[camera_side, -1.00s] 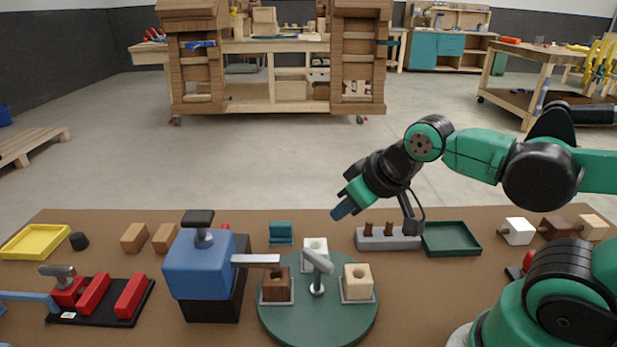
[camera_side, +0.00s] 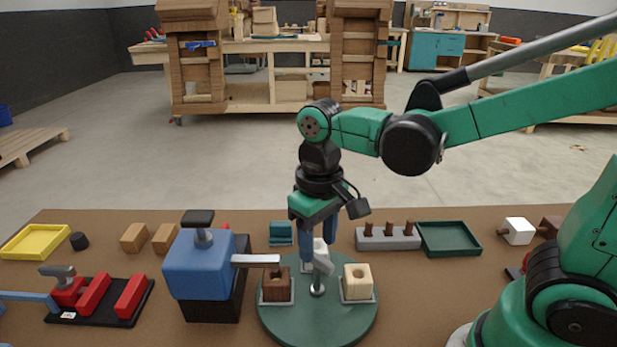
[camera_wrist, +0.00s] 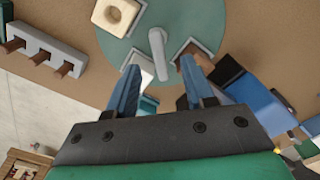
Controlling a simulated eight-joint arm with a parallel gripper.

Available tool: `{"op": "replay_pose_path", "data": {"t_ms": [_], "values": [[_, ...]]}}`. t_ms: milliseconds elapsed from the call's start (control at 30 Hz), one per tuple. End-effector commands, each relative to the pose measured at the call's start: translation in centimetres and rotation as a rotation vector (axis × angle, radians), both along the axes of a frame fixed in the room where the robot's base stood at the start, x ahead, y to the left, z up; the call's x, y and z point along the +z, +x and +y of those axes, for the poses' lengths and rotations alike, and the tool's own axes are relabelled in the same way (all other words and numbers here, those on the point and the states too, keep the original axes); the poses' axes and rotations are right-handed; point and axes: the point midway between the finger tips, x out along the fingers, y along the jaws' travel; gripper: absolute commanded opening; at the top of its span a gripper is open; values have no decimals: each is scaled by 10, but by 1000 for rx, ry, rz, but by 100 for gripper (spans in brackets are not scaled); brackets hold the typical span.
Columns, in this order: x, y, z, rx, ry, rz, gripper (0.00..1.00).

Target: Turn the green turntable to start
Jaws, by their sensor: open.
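The green turntable (camera_side: 320,328) is a round disc at the front middle of the brown table; it also shows in the wrist view (camera_wrist: 122,50). A grey bar handle (camera_side: 322,262) stands on a post near its centre, and it shows in the wrist view (camera_wrist: 158,55). Three cubes sit in grey holders on the disc: a brown one (camera_side: 277,286) left, a cream one (camera_side: 357,281) right, and a white one (camera_side: 320,248) at the back, partly hidden. My gripper (camera_side: 319,255) is open and points down above the back of the disc, behind the handle. Its blue fingers (camera_wrist: 166,80) are apart, with nothing held between them.
A blue block machine (camera_side: 198,265) with a grey arm (camera_side: 255,260) reaching toward the brown cube stands close on the left. A grey peg rack (camera_side: 388,240) and green tray (camera_side: 450,238) lie behind right.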

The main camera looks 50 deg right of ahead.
Motion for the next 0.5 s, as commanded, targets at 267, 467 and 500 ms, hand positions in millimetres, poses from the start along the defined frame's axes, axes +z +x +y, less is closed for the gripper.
{"op": "replay_pose_path", "data": {"t_ms": [267, 467, 500], "values": [[-23, 0, 0, 0, 1, -1, 47], [-26, 0, 0, 0, 1, -2, 47], [-26, 0, 0, 0, 1, -2, 47]]}}
